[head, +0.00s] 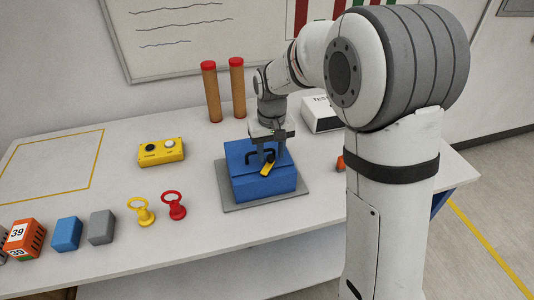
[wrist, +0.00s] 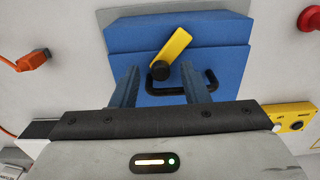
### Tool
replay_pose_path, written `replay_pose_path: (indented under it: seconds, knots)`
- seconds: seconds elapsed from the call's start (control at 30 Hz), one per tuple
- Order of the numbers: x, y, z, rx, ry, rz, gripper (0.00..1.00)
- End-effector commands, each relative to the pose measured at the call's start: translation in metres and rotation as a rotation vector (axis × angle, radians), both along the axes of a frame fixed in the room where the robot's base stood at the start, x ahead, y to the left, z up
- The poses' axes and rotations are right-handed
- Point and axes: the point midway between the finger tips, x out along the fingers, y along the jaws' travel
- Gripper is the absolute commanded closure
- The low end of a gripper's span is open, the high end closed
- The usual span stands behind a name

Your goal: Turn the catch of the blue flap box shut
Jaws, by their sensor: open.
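The blue flap box (head: 262,186) stands on a grey plate (head: 232,203), and its flap looks down. Its yellow catch (head: 266,170) lies at a slant across the box. In the wrist view the catch (wrist: 177,45) runs from a black knob up to the right. A black handle (wrist: 208,82) is beside the knob. My gripper (head: 267,153) is over the box, pointing down at it. In the wrist view its two fingers (wrist: 160,70) are apart, with the knob between their tips in the picture. I cannot tell whether they touch anything.
Two red-capped posts (head: 212,92) rise behind. Blue, grey and orange blocks (head: 67,234) line the front left. An orange connector (wrist: 35,60) lies beside the box.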

Motion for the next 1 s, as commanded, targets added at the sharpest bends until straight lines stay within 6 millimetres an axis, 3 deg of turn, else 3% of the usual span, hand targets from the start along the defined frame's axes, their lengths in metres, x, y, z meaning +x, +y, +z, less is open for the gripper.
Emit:
replay_pose_path:
  seconds: [0.2,0.4,1.0]
  knots:
    - [-0.001,0.000,0.038,0.002,-0.006,0.000,0.59]
    - [-0.003,0.000,0.064,0.001,-0.005,0.000,0.59]
    - [-0.013,0.002,0.078,-0.001,0.003,0.036,0.59]
